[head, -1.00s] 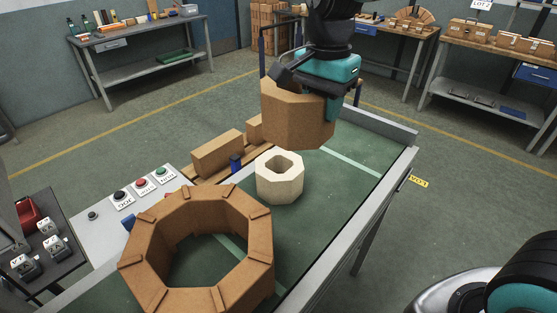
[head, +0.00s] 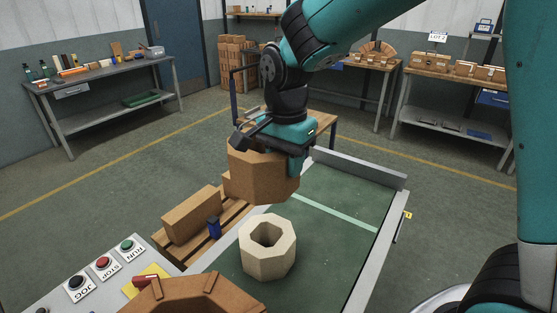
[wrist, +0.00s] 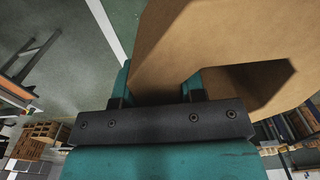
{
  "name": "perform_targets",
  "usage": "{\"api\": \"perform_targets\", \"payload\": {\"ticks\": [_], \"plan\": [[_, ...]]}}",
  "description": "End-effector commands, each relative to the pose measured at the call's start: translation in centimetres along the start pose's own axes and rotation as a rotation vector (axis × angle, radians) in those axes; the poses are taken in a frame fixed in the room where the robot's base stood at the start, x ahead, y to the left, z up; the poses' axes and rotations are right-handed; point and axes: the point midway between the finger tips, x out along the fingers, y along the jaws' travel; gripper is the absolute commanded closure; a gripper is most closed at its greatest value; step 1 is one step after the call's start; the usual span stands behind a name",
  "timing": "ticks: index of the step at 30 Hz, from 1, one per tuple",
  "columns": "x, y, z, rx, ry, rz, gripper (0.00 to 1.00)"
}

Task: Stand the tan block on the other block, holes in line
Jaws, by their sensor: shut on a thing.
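The tan block (head: 262,175) is a large eight-sided piece held in the air by my gripper (head: 296,160). The other block (head: 268,250) is cream, eight-sided and smaller, with a hole open at its top. It stands on the green belt. In the head view the tan block appears above and behind the cream one, apart from it. In the wrist view my gripper (wrist: 157,88) is shut on a wall of the tan block (wrist: 215,45), whose hollow shows at right. The cream block does not show in the wrist view.
A large brown ring (head: 195,295) lies at the near end of the belt (head: 335,215), cut off by the frame. Cardboard boxes (head: 192,214) lie on a pallet left of the belt. A button panel (head: 100,268) is at lower left. The belt right of the cream block is clear.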

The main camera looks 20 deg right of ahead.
Motion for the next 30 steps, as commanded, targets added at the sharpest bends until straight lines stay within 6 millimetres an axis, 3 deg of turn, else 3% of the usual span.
{"api": "perform_targets", "payload": {"ticks": [12, 30], "plan": [[9.1, -0.1, 0.1, -0.002, 0.0, 0.001, 1.0], [15.0, -0.1, 0.1, -0.002, 0.001, -0.003, 1.0]]}}
